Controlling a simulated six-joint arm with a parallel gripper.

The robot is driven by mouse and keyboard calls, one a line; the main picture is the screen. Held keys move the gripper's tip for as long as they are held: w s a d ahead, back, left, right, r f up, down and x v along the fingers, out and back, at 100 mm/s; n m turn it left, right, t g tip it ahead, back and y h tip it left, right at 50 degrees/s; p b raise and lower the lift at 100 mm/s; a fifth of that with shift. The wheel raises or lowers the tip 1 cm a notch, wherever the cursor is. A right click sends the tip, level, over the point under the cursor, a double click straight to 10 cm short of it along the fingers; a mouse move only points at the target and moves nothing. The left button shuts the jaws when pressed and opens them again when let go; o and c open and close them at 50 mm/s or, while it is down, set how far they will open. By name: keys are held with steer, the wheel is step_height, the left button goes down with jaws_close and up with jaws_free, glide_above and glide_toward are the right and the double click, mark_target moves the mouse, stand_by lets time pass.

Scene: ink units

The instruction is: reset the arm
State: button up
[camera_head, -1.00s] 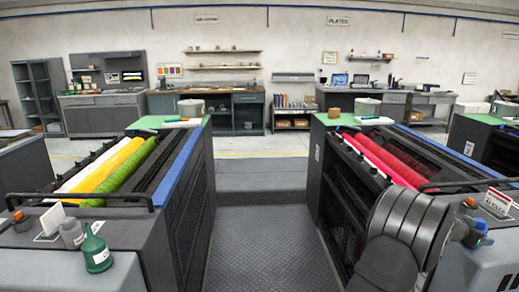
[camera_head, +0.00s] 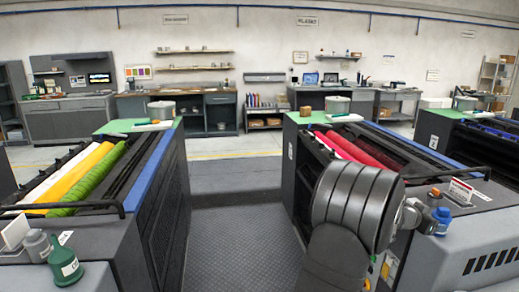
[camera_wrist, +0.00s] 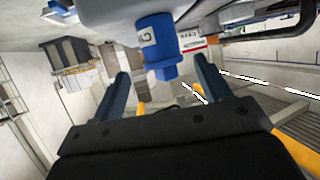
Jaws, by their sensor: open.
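My gripper (camera_wrist: 161,66) is open in the wrist view, one finger on each side of the picture. A blue bottle (camera_wrist: 157,45) with a white label appears between and beyond the fingertips. I cannot tell whether either finger touches it. In the head view a blue bottle (camera_head: 440,220) stands on the right ink unit beside my wrist. My grey arm reaches over that unit's front and hides my fingers there.
The right unit (camera_head: 300,180) has red rollers (camera_head: 355,150); the left unit (camera_head: 165,190) has white, yellow and green rollers. A sign (camera_head: 460,190) stands near the blue bottle. The aisle is clear.

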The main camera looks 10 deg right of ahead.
mark_target(446, 211)
steer(key=x, duration=0.8)
steer(key=shift+w+d+f, duration=0.1)
steer(key=shift+d+f, duration=0.15)
steer(key=shift+d, duration=0.05)
step_height(446, 211, up, 4)
steer(key=shift+a+r, duration=0.1)
steer(key=shift+s+r, duration=0.35)
steer(key=shift+s, duration=0.15)
steer(key=shift+o, duration=0.4)
